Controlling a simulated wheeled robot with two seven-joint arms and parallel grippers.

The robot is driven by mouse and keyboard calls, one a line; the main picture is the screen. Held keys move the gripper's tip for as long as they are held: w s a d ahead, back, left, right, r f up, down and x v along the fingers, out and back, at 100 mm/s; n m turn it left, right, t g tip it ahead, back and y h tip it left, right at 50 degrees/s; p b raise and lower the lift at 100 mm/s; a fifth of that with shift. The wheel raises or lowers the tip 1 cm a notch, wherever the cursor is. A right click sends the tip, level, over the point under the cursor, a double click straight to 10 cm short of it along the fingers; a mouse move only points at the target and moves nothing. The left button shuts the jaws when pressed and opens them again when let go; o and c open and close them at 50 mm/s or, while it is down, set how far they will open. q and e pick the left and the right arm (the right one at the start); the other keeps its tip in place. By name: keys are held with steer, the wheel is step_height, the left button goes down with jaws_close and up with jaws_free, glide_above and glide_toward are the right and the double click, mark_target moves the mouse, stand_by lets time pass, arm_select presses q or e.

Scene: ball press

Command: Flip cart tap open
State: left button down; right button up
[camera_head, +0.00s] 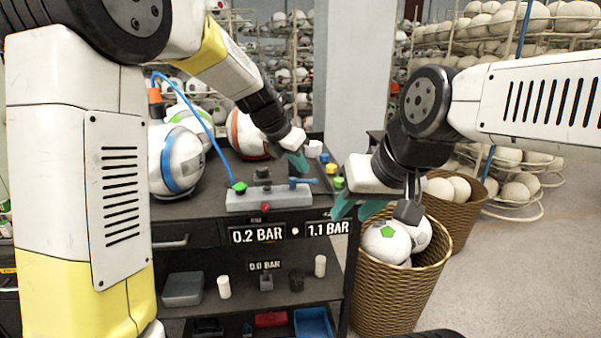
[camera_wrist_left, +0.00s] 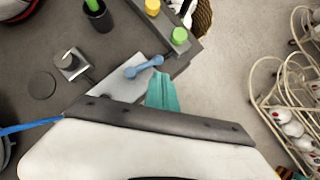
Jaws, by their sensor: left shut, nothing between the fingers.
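The cart tap has a blue handle (camera_head: 303,182) on the right end of a grey block (camera_head: 240,201) on the cart top. The handle also shows in the left wrist view (camera_wrist_left: 143,67), lying across the block. My left gripper (camera_head: 299,163) is shut and empty, with its teal fingertips just above and behind the handle. In the left wrist view its fingers (camera_wrist_left: 162,92) are close beside the handle; contact cannot be told. My right gripper (camera_head: 356,209) is open and empty, right of the cart and above the basket.
The cart (camera_head: 190,216) shows displays of 0.2 BAR and 1.1 BAR. A blue hose (camera_head: 203,121) runs to a green fitting (camera_head: 239,187) on the block. Balls stand at the cart's back left. A wicker basket (camera_head: 397,295) with balls is at the right.

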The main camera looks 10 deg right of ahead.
arm_select(q)
steer(key=s+a+r, duration=0.1)
steer(key=s+r, duration=0.3)
steer(key=r, duration=0.3)
steer(key=shift+s, duration=0.25)
steer(key=shift+a, duration=0.2)
